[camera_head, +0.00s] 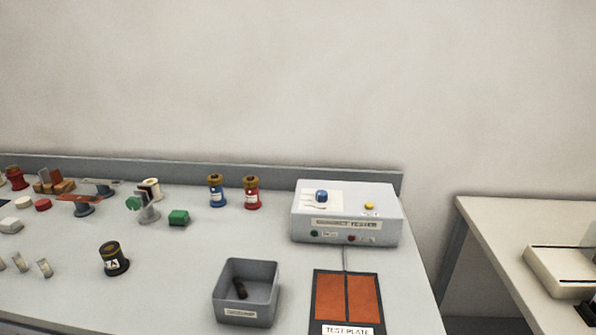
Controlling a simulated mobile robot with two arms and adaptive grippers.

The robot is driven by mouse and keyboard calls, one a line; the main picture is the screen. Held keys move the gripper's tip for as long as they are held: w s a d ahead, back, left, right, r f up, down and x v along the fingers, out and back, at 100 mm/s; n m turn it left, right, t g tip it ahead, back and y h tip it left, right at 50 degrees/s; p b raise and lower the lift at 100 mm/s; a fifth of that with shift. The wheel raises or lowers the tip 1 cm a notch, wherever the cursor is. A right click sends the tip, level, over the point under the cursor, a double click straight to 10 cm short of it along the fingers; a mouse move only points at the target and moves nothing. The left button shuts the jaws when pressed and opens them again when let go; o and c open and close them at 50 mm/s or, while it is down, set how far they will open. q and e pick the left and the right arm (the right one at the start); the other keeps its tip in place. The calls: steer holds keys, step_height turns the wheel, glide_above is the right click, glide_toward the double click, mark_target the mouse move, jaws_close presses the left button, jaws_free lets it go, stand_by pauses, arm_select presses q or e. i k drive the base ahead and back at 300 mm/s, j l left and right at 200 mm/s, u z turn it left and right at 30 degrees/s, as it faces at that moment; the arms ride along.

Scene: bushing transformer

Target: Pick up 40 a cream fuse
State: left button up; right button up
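Small pale cylinders that look like fuses lie at the lower left of the bench. One is at the left (19,262) and another is just right of it (45,268). A third sits at the picture's left edge, partly cut off. Their ratings are too small to read, so I cannot tell which is the 40 A cream fuse. A cream, round part (153,186) also stands behind a grey holder (148,208), partly hidden. Neither of my grippers is in view.
A black labelled cylinder (114,259) stands mid-bench. A grey bin (220,291) holds a dark cylinder (241,289). A contact tester (340,232) stands behind the orange test plate (364,297). Blue (216,191) and red (251,193) cylinders stand at the back. A gap separates the right table (497,220).

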mark_target(42, 263)
steer(key=u, duration=1.65)
